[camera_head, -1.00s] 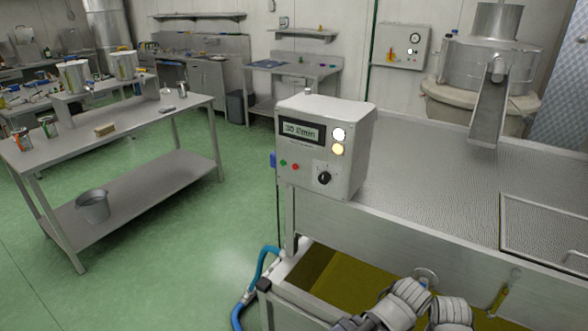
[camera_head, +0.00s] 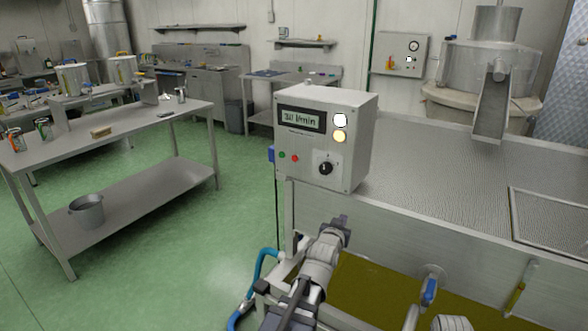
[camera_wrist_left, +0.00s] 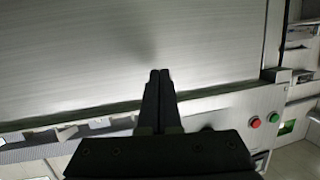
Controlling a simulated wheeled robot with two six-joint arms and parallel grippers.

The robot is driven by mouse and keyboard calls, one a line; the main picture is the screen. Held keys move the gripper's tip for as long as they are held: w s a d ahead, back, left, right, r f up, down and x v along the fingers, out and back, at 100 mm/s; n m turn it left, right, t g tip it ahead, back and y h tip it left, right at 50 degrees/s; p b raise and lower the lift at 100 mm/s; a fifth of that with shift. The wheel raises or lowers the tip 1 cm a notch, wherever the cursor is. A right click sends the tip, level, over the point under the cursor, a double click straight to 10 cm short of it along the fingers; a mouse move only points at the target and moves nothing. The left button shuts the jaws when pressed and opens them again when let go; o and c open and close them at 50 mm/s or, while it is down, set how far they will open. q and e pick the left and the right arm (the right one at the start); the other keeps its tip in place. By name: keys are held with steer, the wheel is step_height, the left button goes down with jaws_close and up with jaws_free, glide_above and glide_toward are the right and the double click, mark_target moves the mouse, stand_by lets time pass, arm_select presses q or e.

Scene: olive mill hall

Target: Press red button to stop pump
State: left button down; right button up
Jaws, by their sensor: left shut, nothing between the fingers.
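The red button (camera_head: 295,158) is a small round knob on the front of the white pump control box (camera_head: 345,110), beside a green button (camera_head: 282,154). In the left wrist view the red button (camera_wrist_left: 256,122) and green button (camera_wrist_left: 274,118) show at the right. My left gripper (camera_head: 341,222) is below and to the right of the red button in the head view, apart from it. Its fingers are shut and empty, and they show pressed together in the left wrist view (camera_wrist_left: 160,75). My right gripper is out of view; only a bit of that arm shows at the bottom.
The box has a display reading about 30 l/min, a black dial (camera_head: 325,168) and two lit lamps. It sits on a steel machine with an open tank of yellow-green liquid (camera_head: 385,290) below. A blue hose (camera_head: 256,275) hangs at the left.

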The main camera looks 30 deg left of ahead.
mark_target(294, 159)
arm_select(q)
steer(key=s+a+r+n+t+y+b, duration=0.1)
steer(key=s+a+r+t+y, duration=0.1)
steer(key=a, duration=0.4)
steer(key=s+a+r+n+t+y+b, duration=0.2)
steer(key=s+a+r+y, duration=0.1)
steer(key=a+r, duration=0.3)
steer(key=s+a+r+n+t+y+b, duration=0.1)
steer(key=s+a+r+t+y, duration=0.1)
steer(key=a, duration=0.5)
step_height(294, 159, up, 2)
steer(key=s+y, duration=0.1)
steer(key=y, duration=0.2)
steer(key=shift+s+a+r+n+b, duration=0.15)
steer(key=shift+s+a+n+b, duration=0.15)
steer(key=shift+b, duration=0.1)
steer(key=shift+w+d, duration=0.1)
steer(key=shift+w, duration=4.35)
steer(key=shift+w, duration=0.4)
